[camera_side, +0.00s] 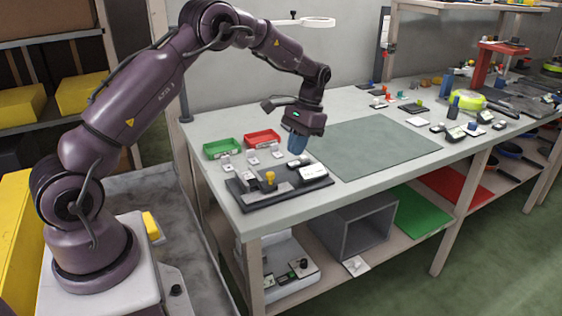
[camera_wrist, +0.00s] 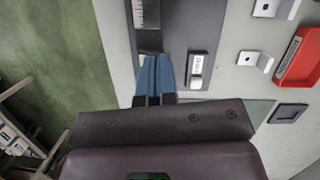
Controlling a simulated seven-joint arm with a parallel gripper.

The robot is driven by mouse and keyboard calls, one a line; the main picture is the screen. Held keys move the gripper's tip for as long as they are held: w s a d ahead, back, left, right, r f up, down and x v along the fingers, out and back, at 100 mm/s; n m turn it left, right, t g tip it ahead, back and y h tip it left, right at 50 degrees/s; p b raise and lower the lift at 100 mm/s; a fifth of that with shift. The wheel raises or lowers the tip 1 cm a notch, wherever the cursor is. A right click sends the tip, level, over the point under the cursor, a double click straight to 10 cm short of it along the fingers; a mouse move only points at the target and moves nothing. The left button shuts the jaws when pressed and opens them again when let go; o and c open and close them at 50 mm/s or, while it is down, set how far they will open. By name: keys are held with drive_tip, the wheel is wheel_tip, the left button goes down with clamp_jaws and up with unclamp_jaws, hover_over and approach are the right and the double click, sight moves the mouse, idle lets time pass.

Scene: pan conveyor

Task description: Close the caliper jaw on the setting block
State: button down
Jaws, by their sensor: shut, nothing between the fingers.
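A dark base plate (camera_side: 240,193) lies at the table's near left end. It bears a yellow knob (camera_side: 269,178), a small grey piece near it, and a white-topped block (camera_side: 313,172) at its right end. I cannot tell which part is the caliper jaw or the setting block. My gripper (camera_side: 296,150), with blue fingers, is shut and empty, pointing down near the plate's far right end. In the wrist view the fingers (camera_wrist: 154,60) overlap the dark plate (camera_wrist: 186,25), beside a ruled scale (camera_wrist: 146,13) and a small white label piece (camera_wrist: 196,70). Contact is unclear.
Several silver brackets (camera_wrist: 255,61) stand beside the plate, before a green tray (camera_side: 222,149) and a red tray (camera_side: 262,137). A grey-green mat (camera_side: 380,146) to the right is clear. Small parts and tools cover the table's far right.

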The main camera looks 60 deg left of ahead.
drive_tip(key=s+f, duration=0.2)
drive_tip(key=shift+s+d+f, duration=0.2)
drive_tip(key=shift+s+f, duration=0.15)
drive_tip(key=shift+s+d+f, duration=0.15)
drive_tip(key=shift+s+f, duration=0.05)
drive_tip(key=shift+s, duration=0.8)
drive_tip(key=shift+s+f, duration=0.1)
drive_tip(key=shift+s, duration=0.5)
